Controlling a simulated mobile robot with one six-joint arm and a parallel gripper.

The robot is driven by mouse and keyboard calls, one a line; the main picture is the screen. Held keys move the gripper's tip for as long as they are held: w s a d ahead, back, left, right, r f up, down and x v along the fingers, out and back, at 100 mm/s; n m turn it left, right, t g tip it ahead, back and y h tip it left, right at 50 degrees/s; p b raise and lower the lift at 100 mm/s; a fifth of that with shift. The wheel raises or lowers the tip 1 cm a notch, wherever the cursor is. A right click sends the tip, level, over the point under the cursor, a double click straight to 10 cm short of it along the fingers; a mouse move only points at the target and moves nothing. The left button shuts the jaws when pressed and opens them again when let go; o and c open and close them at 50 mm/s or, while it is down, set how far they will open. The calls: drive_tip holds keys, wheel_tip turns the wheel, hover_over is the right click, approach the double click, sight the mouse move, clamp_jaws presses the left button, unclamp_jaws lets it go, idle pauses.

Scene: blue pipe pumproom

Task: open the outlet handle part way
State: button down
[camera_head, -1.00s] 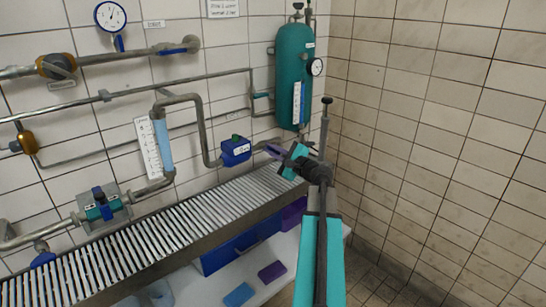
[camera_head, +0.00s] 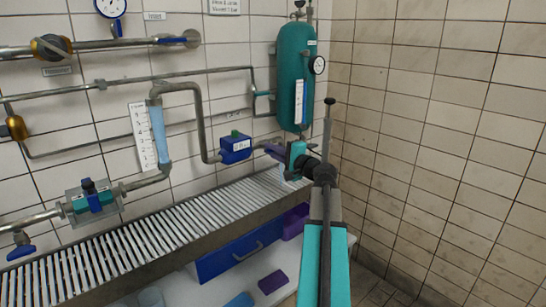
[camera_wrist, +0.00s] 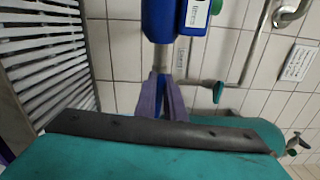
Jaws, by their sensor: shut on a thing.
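My gripper (camera_head: 273,151) has purple fingers and reaches in from the right to the pipe below the green tank. In the wrist view my gripper (camera_wrist: 163,98) is shut on the blue outlet handle (camera_wrist: 160,84), a slim lever seen between the fingers. The fingers hide most of the handle, and its exact angle is hard to read. In the head view the handle is hidden by the fingers and wrist. A small label (camera_wrist: 182,57) sits on the wall beside the pipe.
A blue meter box (camera_head: 235,148) sits on the pipe left of my gripper. The green tank (camera_head: 294,75) with a gauge hangs above. The tiled right wall is bare.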

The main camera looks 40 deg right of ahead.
drive_tip(key=shift+f+n+b, duration=0.1)
drive_tip(key=shift+n+b, duration=0.35)
drive_tip(key=shift+n, duration=0.05)
drive_tip(key=c, duration=1.8)
unclamp_jaws()
drive_tip(key=shift+c, duration=0.2)
drive_tip(key=shift+s, duration=0.1)
drive_tip(key=s+a, duration=0.1)
drive_tip(key=s, duration=1.2)
drive_tip(key=shift+s+p, duration=0.3)
drive_tip(key=shift+p, duration=0.05)
